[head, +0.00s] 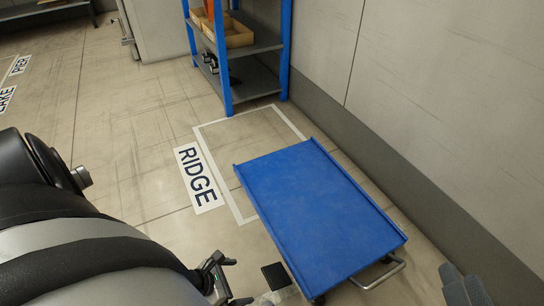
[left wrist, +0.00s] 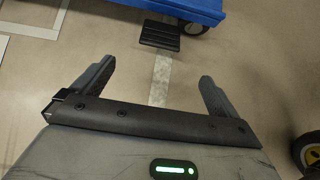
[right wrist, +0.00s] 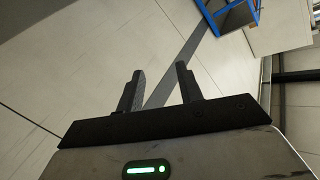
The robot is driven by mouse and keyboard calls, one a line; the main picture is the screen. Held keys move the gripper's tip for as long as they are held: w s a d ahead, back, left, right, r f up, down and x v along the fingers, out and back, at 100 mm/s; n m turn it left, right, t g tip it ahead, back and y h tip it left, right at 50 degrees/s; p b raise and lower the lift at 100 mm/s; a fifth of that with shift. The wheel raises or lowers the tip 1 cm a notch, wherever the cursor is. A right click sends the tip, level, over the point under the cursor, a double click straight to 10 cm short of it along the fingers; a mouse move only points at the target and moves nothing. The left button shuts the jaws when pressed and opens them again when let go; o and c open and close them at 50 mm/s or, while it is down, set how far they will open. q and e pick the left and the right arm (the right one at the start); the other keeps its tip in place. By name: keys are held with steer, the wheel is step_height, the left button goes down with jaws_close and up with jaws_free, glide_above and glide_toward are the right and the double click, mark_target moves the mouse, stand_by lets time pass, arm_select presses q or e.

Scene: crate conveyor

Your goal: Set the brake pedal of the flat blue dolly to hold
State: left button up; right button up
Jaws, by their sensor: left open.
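The flat blue dolly (head: 315,212) stands on the floor beside the right wall, its deck empty. Its black brake pedal (head: 275,275) sticks out at the near left corner. The pedal also shows in the left wrist view (left wrist: 160,35), just beyond the fingers, below the dolly's blue edge (left wrist: 180,8). I cannot tell which setting the pedal is in. My left gripper (head: 226,281) is open and empty, left of the pedal and apart from it. My right gripper (head: 465,287) is at the bottom right, near the wall; the right wrist view (right wrist: 161,85) shows its fingers apart and empty.
A metal push handle (head: 380,274) is at the dolly's near end. A blue-framed shelf (head: 250,45) with boxes stands beyond the dolly. A floor sign reading RIDGE (head: 199,178) lies left of a white outlined bay.

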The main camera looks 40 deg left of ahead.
mark_target(268, 278)
arm_select(q)
steer(key=b+x, duration=0.4)
steer(key=x, duration=0.4)
steer(key=shift+a+f, duration=0.1)
steer(key=shift+f, duration=0.05)
steer(key=b+x, duration=0.2)
steer(key=x, duration=0.3)
steer(key=shift+b, duration=0.3)
steer(key=shift+w+f, duration=0.15)
steer(key=shift+w, duration=0.2)
arm_select(e)
step_height(268, 278, up, 11)
steer(key=n+t+y, duration=0.4)
steer(key=n+y, duration=0.3)
steer(key=n, duration=0.4)
steer(key=shift+w+d+t+y, duration=0.25)
steer(key=shift+t+y, duration=0.15)
